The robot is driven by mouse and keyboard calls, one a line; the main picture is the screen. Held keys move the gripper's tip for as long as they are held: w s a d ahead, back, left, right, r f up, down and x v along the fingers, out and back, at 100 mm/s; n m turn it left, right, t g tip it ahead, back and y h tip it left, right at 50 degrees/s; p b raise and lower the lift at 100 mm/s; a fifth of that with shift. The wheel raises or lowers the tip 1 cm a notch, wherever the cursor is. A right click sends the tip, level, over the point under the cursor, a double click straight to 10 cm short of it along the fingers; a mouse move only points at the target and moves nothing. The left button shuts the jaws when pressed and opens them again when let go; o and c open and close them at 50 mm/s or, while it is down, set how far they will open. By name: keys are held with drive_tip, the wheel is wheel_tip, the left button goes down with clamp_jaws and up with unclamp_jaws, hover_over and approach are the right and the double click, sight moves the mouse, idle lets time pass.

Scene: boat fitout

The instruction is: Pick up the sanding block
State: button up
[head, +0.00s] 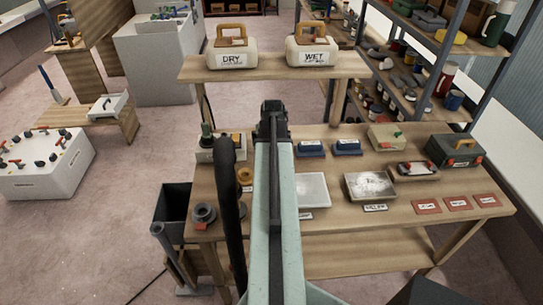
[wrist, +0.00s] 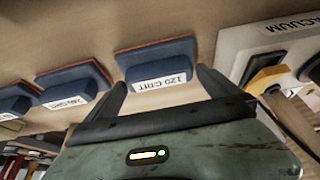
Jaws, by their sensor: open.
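In the wrist view, a blue sanding block with a reddish-brown edge and a white label reading 120 GRIT (wrist: 155,60) lies just ahead of my gripper (wrist: 162,80). The jaws are open and empty, with one finger toward each end of this block. A second blue block (wrist: 75,82) and part of a third (wrist: 12,104) lie to its left. In the head view, two blue blocks (head: 310,149) (head: 347,147) show on the workbench to the right of my arm. My gripper (head: 273,108) points away over the bench, and my arm hides the bench behind it.
A vacuum unit (wrist: 290,42) with a yellow part stands close right of the 120 block in the wrist view. A raised shelf (head: 270,70) carries the DRY (head: 232,59) and WET (head: 312,57) containers.

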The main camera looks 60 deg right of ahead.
drive_tip(key=shift+b+x, duration=0.3)
drive_tip(key=shift+x, duration=0.65)
drive_tip(key=shift+a+r, duration=0.1)
drive_tip(key=shift+r, duration=0.1)
drive_tip(key=c, duration=1.3)
drive_tip(key=shift+r+p, duration=0.1)
drive_tip(key=shift+p, duration=0.25)
wheel_tip(320, 180, up, 10)
drive_tip(key=p, duration=1)
